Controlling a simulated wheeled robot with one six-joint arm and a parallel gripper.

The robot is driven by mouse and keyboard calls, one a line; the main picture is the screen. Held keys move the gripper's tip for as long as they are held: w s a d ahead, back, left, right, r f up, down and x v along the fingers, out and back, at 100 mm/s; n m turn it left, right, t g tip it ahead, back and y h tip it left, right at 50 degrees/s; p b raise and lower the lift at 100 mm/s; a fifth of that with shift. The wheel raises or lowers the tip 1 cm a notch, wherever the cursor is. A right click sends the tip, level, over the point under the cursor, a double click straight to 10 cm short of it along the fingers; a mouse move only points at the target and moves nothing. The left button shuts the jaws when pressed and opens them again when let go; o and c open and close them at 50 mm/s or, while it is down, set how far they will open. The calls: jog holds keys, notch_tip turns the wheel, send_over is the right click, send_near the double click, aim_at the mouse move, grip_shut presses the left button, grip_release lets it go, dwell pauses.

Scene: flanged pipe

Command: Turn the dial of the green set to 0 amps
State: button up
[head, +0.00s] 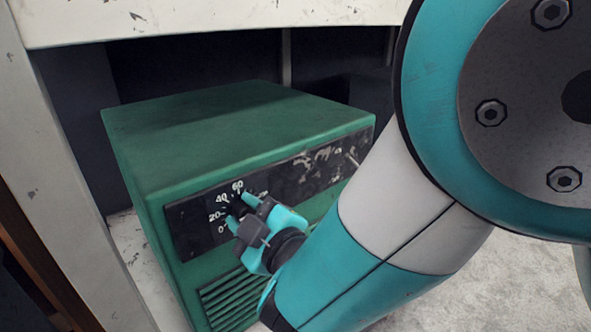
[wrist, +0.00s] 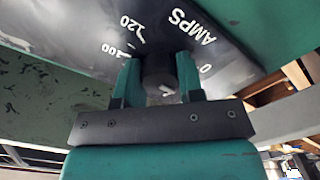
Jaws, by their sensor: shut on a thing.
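The green set (head: 230,125) is a box with a dark front panel (head: 300,175). In the head view the numbers 0, 20, 40 and 60 show in an arc at the panel's left end. The dark round dial (wrist: 158,74) sits between my fingers in the wrist view, beside the printed 100, 120, AMPS and 0. My gripper (head: 243,207) is shut on the dial. A small pale mark shows on the dial's lower part in the wrist view; I cannot tell which number the dial points to. In the head view my gripper hides much of the dial.
The set stands under a white worn shelf (head: 220,20), with a pale upright post (head: 50,130) at left. A small switch (head: 352,160) is at the panel's right. Slotted vents (head: 228,300) are below the panel. My arm fills the right side.

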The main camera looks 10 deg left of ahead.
jog(key=n, duration=0.6)
jog(key=shift+s, duration=0.1)
jog(key=shift+p, duration=0.3)
dwell(0.3)
jog(key=o, duration=0.9)
